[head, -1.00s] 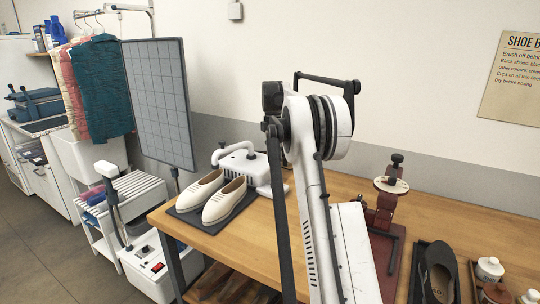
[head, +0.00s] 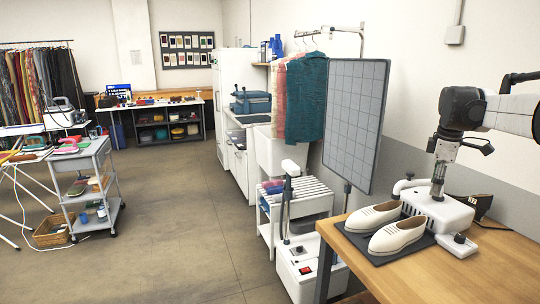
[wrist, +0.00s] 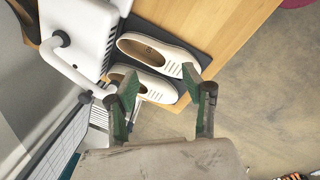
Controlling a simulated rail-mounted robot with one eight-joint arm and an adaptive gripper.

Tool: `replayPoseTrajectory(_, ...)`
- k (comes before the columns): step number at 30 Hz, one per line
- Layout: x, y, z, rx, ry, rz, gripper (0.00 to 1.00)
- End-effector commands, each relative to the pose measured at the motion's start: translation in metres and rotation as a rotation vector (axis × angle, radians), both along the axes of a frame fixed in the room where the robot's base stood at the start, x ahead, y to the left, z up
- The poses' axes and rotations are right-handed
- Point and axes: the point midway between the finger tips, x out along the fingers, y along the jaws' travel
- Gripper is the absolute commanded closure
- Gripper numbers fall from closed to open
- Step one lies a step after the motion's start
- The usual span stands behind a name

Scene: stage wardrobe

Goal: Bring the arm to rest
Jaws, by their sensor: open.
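My gripper (wrist: 160,80) shows in the wrist view with its two green-padded fingers spread apart and nothing between them. It hangs above the workbench edge, with a pair of cream shoes (wrist: 158,54) beyond the fingers. In the head view my arm comes in from the right edge, and its dark wrist (head: 462,108) is above the white machine (head: 438,210) on the bench. The fingers are hard to make out there. The cream shoes (head: 397,235) lie on a dark mat left of the machine.
A grey gridded panel (head: 355,125) stands upright left of my arm. A white unit with a red switch (head: 308,270) and a slatted rack (head: 297,203) stand beside the wooden workbench (head: 450,262). A trolley (head: 88,190) stands at far left. The middle floor (head: 190,235) is clear.

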Motion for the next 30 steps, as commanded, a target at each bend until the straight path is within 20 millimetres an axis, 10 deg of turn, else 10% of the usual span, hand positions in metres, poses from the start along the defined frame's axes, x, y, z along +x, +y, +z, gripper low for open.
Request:
replayPoseTrajectory(15, -0.093, 0.145, 0.025, 0.043, -0.196, -0.311, 0.55)
replayPoseTrajectory(30, -0.208, 0.248, -0.01, 0.187, -0.374, -0.603, 0.55)
